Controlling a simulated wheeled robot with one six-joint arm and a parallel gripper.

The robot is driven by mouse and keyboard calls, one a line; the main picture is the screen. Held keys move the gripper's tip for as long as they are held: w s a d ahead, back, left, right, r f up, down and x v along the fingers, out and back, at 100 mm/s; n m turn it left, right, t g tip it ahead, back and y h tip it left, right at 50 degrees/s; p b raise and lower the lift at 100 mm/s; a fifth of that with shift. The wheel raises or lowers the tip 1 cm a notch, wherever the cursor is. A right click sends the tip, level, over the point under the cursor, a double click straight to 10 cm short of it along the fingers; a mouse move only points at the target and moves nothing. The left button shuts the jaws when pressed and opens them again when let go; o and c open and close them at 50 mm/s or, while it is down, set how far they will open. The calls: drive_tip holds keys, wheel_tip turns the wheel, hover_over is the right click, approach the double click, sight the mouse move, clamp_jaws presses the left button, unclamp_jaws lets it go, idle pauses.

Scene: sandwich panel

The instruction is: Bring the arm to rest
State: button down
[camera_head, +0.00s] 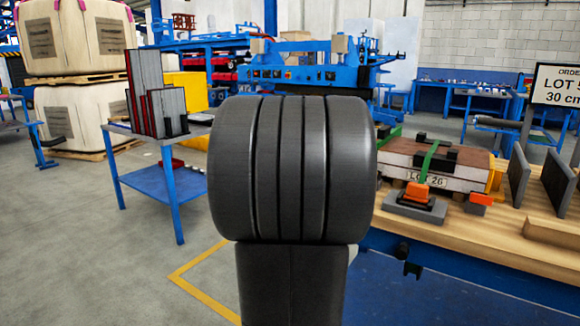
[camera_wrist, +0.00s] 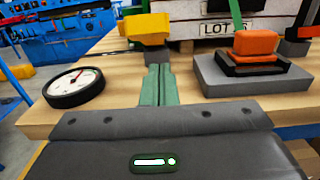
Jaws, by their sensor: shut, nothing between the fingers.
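My gripper (camera_wrist: 159,68) shows in the wrist view as two green fingers pressed together, with nothing between them. It points out over the wooden bench top (camera_wrist: 115,110). In the head view it is hidden behind the large dark ribbed part of my arm. A yellow block on a dark base (camera_wrist: 147,27) stands just beyond the fingertips; I cannot tell whether they touch it.
A dial gauge (camera_wrist: 75,87) lies left of the fingers. A grey block (camera_wrist: 255,77) with an orange-handled tool (camera_wrist: 255,44) is on the right. The strapped LOT 26 panel (camera_head: 437,168) and upright grey plates (camera_head: 556,182) stand on the bench. A blue side table (camera_head: 165,182) is left.

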drive_tip(key=shift+w+f+t+h+b, duration=0.1)
drive_tip(key=shift+f+t+h+b, duration=0.4)
drive_tip(key=shift+f+b, duration=0.9)
drive_tip(key=shift+f+t+h+b, duration=0.3)
drive_tip(key=shift+f+t+b, duration=0.4)
drive_tip(key=shift+b, duration=1.2)
drive_tip(key=p+v, duration=0.1)
drive_tip(key=v, duration=0.7)
drive_tip(key=shift+r, duration=0.3)
